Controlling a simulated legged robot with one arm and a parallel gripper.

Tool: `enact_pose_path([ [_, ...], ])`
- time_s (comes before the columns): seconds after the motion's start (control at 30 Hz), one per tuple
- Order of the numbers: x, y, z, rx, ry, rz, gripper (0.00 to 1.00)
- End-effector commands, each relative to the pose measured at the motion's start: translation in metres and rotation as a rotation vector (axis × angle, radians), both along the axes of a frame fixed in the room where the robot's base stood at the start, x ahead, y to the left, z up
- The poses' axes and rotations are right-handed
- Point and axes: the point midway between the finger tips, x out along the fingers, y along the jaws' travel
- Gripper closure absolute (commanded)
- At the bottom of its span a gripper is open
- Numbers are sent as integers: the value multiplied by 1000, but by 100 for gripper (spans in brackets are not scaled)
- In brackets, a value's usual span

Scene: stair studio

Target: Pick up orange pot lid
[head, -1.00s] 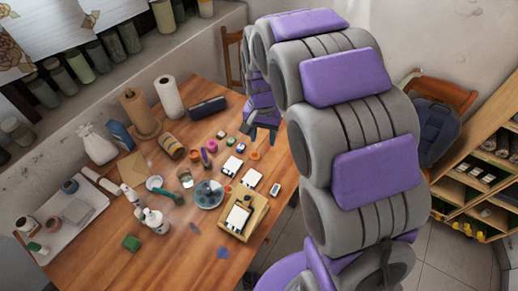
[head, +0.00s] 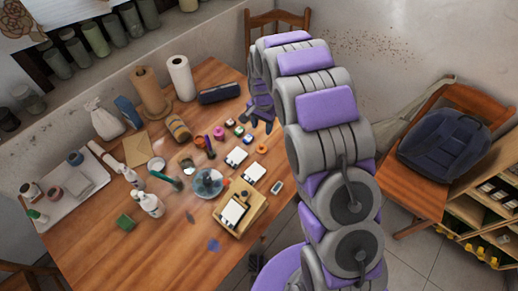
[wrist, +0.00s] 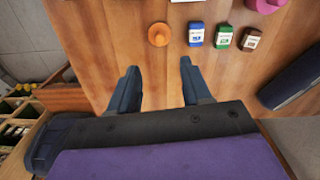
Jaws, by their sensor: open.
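The orange pot lid (wrist: 158,35) lies flat on the wooden table (wrist: 95,25) in the wrist view, a small round disc with a knob on top. In the head view the lid (head: 262,149) is near the table's right edge, just nearer the camera than my gripper (head: 262,122). In the wrist view my gripper (wrist: 159,65) is open and empty. Its two blue-grey fingers point toward the lid, which sits beyond the tips, roughly in line with the gap between them. The lid is not touched.
Small blue (wrist: 196,35), green (wrist: 224,37) and dark brown (wrist: 250,40) jars stand right of the lid in the wrist view. A dark case (head: 220,93) lies farther back. A wooden chair (head: 277,22) stands behind the table, and another with a backpack (head: 442,147) at right.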

Motion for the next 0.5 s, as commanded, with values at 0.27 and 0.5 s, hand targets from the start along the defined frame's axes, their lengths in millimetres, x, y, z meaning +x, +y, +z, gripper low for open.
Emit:
enact_pose_path([
  [0.27,-1,5,-58,-7,2,-1,52],
  [0.5,0,9,-77,-10,-3,1,52],
])
